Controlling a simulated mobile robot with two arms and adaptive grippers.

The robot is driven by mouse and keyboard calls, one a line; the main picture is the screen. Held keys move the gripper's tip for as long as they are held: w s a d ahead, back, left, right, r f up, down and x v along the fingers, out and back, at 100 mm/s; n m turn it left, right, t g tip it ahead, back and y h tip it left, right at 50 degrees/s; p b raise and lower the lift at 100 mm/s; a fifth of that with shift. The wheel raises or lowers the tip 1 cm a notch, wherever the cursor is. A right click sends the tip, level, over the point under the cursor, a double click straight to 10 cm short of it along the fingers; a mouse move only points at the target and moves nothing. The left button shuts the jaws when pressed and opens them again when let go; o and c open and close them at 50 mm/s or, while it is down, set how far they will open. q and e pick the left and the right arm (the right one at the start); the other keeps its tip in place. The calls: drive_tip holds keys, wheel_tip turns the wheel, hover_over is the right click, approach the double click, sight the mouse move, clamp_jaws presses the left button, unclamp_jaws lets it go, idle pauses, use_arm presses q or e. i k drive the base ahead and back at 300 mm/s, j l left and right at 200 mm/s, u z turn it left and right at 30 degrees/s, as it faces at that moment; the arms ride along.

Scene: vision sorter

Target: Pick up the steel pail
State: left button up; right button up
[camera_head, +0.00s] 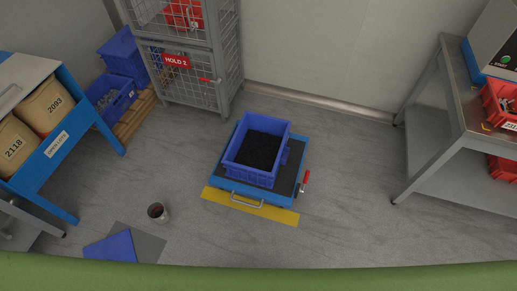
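A small round pail (162,219) with a light grey, metal-looking side stands upright on the floor at the lower left. Its open top shows a dark reddish inside; I cannot tell whether that is contents or lining. It appears to be the steel pail. No handle can be made out at this size. Neither of my grippers is in view.
A blue-framed rack (50,176) stands left, a steel bench (460,108) right. A green band (258,279) crosses the bottom.

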sight(157, 212)
drive_tip(key=u, duration=1.45)
